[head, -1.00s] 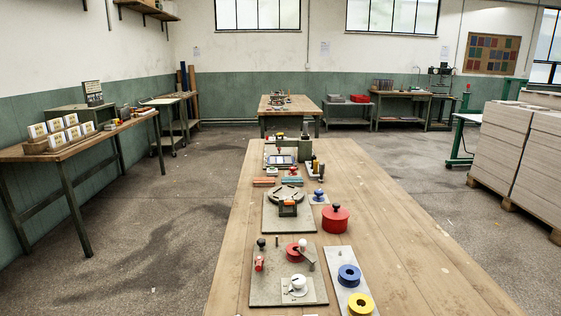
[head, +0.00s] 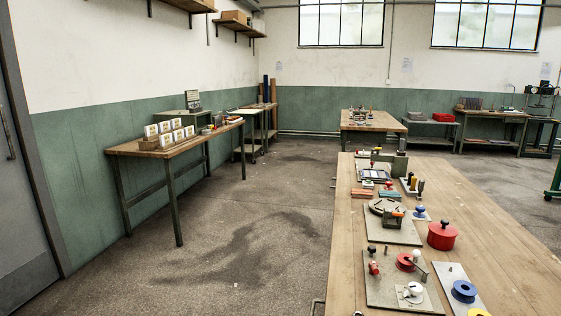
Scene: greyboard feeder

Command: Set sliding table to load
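No part labelled as a sliding table can be told for certain in the head view. A grey board (head: 378,293) with a black knob, a red cylinder, a red disc and a white-knobbed piece lies at the near end of the long wooden table (head: 510,265). Behind it a second grey plate (head: 398,237) carries a round grey disc (head: 388,207) with a small orange-and-black block. Farther back stands a green machine (head: 389,161) with a framed pale panel (head: 374,173) before it. Neither of my grippers is in view.
A red lidded pot (head: 441,236) and a board with a blue ring (head: 464,291) are on the table's right side. A side bench (head: 165,150) holds several white boxes along the left wall. The floor (head: 240,240) between is open.

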